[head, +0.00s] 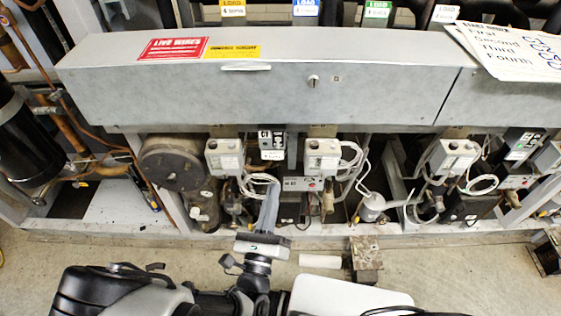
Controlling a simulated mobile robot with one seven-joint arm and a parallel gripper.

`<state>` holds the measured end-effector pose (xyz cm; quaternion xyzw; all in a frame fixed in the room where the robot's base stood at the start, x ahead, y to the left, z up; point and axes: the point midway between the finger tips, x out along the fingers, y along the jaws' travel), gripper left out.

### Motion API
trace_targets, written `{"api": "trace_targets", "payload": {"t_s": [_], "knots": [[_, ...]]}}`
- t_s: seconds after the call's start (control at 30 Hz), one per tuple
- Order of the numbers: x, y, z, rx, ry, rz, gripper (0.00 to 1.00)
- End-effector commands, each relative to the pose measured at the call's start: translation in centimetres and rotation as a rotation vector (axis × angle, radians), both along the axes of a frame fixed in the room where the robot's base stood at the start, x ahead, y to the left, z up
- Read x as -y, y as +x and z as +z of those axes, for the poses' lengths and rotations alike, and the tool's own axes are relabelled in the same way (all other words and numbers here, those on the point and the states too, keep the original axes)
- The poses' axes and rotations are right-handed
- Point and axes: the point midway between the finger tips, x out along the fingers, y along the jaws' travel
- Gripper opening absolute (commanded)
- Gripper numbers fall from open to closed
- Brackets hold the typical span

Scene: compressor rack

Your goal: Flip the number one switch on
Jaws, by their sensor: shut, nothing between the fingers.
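A small dark box labelled C1 (272,143) is mounted under the long grey metal cover, between two pale grey control boxes. Its switch lever is too small to make out. My gripper (273,188) is shut and empty, its fingers pointing up toward the rack. In the picture its fingertips are below the C1 box, near the white cable loops, and appear apart from the box. The fingers and wrist hide part of the equipment behind them.
The left control box (225,157) and right control box (322,156) flank the C1 box. Looped white cables (259,184) hang close to my fingers. The long grey cover (262,88) overhangs the row. A metal block (365,259) stands on the floor to the right.

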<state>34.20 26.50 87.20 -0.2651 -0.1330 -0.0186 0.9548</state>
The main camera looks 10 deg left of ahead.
Motion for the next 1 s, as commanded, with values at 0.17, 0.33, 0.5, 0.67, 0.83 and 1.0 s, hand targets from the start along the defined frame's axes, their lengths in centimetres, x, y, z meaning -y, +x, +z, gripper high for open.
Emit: {"api": "trace_targets", "payload": {"t_s": [0.17, 0.33, 0.5, 0.67, 0.83, 1.0], "knots": [[0.0, 1.4, 0.4, 0.001, 0.002, -0.004, 0.0], [-0.1, 4.3, 1.3, 0.003, 0.003, -0.004, 0.0], [-0.1, 7.2, 2.1, 0.002, 0.003, -0.004, 0.0], [-0.3, 9.0, 2.5, 0.001, 0.003, -0.002, 0.0], [-0.3, 9.7, 2.7, -0.001, 0.002, -0.002, 0.0], [-0.3, 9.7, 2.7, -0.001, 0.002, -0.002, 0.0]]}}
